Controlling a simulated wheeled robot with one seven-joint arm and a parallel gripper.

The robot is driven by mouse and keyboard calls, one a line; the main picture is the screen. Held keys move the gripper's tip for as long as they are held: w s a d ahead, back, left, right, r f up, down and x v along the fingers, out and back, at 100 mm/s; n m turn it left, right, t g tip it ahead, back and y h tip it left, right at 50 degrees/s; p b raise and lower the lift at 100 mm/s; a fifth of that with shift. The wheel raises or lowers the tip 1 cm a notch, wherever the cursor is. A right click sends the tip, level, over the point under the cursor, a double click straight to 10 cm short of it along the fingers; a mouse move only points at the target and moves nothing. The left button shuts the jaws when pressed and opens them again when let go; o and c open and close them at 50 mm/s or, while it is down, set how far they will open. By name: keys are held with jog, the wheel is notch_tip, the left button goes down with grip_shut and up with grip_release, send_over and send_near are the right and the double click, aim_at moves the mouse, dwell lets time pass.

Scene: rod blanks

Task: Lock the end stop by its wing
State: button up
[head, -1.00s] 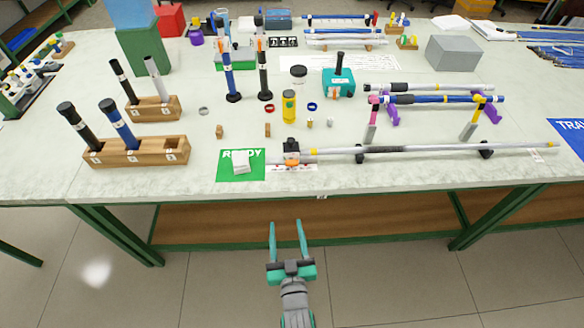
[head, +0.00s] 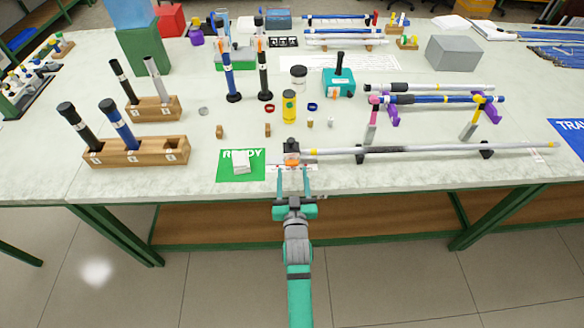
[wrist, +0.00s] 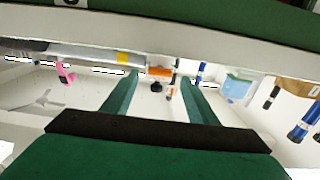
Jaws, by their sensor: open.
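The end stop (head: 291,146) is a small dark block at the left end of a long grey rod (head: 410,150) lying near the table's front edge. Its orange wing (head: 291,162) faces the front edge. My gripper (head: 293,174) is open and empty, with its two teal fingers pointing at the end stop from the front. In the wrist view the orange wing (wrist: 160,72) shows between the fingertips (wrist: 160,80), beyond them or level with them; I cannot tell if they touch it.
A green READY mat (head: 228,173) with a white block lies left of the end stop. Dark supports (head: 360,156) hold the rod. A yellow bottle (head: 289,106) and small wooden blocks (head: 267,130) stand behind. A wooden holder (head: 140,158) with dark and blue rods is at the left.

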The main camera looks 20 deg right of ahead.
aim_at(292, 165)
jog(key=shift+x, duration=1.7)
jog(key=c, duration=1.1)
jog(key=shift+o, duration=0.2)
